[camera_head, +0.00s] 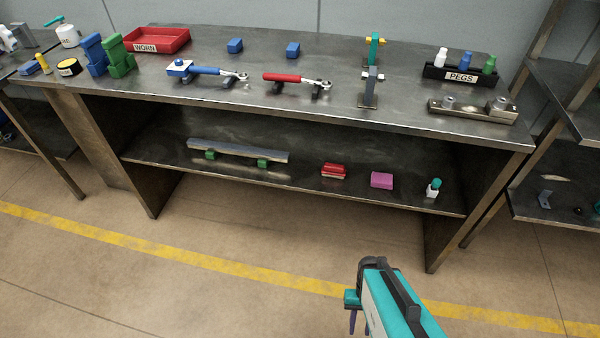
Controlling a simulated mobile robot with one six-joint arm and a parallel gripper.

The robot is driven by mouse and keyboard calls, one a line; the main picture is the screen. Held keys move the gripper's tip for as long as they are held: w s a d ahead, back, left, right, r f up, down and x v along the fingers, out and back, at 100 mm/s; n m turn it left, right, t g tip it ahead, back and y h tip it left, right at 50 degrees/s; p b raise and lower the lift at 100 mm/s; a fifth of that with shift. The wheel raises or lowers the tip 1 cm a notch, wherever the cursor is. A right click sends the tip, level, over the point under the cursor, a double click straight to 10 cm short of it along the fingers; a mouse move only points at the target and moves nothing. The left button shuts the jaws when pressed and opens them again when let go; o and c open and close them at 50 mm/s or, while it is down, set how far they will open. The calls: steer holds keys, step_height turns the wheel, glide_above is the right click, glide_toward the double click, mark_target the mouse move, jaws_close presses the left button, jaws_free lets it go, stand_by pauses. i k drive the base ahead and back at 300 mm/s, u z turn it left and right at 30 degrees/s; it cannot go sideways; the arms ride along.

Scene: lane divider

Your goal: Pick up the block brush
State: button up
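A small red block with a paler band along its lower part (333,171) lies on the lower shelf of the bench, right of the middle. It looks most like the block brush, but it is too small to be sure. A plain pink block (381,180) lies to its right. My gripper (358,323) is in front of the bench at the bottom of the picture, over the floor and well apart from the shelf. Its dark fingers point down and are partly cut off or hidden, so their opening is unclear. I see nothing held.
The bench top (320,102) overhangs the lower shelf (305,178). On the shelf, a metal bar on green supports (237,151) lies left and a small white bottle (433,188) stands right. Tools and a peg rack (460,75) crowd the top. The floor in front is clear.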

mark_target(338, 171)
steer(key=u, duration=0.4)
steer(key=k, duration=0.3)
steer(key=u, duration=1.7)
steer(key=k, duration=0.65)
steer(key=z, duration=0.4)
steer(key=i, duration=1.65)
steer(key=u, duration=0.2)
